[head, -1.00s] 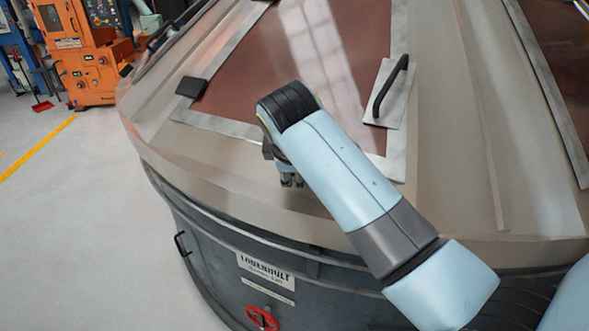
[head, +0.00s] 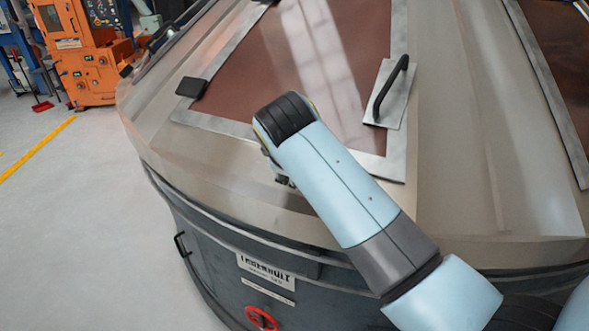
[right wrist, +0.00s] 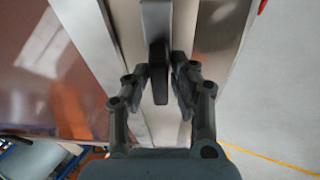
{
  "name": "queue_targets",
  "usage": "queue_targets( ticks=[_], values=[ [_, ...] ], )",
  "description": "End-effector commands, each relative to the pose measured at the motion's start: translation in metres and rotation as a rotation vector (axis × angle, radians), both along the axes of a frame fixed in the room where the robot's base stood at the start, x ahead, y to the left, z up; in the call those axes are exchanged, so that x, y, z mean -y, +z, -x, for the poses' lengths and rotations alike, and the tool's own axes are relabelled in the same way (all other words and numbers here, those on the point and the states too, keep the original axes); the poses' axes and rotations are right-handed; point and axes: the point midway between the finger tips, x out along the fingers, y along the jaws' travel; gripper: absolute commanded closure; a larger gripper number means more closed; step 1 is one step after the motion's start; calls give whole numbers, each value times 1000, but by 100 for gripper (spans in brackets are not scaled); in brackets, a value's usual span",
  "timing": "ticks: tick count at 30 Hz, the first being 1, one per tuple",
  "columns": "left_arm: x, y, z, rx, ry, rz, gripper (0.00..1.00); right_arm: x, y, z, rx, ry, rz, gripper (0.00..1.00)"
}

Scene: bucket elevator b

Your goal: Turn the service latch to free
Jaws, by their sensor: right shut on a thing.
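The service latch (right wrist: 157,22) appears in the right wrist view as a dark grey bar, running down from the top of the picture between my fingers. My right gripper (right wrist: 160,82) is shut on its lower part, one finger on each side. In the head view my right gripper (head: 283,181) is at the sloped beige rim of the large machine, below the framed brown panel. My forearm and wrist hide the latch there, so its angle cannot be told from that view. My left gripper is in neither view now.
The brown panel (head: 250,75) has a grey frame, a black handle (head: 390,88) and a black corner block (head: 191,87). A red handwheel (head: 262,318) is low on the machine's dark side. An orange machine (head: 90,60) stands far left.

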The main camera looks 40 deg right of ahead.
Motion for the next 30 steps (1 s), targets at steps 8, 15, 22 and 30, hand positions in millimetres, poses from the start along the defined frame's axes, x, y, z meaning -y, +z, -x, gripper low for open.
queue_targets(
  ticks=[8,15,22,30],
  values=[
    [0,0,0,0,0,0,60,0,0,0,1,0,-1,62],
    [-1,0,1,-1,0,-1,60,0,2,0,1,1,0,62],
    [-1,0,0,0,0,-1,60,0,34,-1,6,-1,-1,62],
    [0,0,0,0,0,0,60,0,86,-2,7,0,0,62]
  ],
)
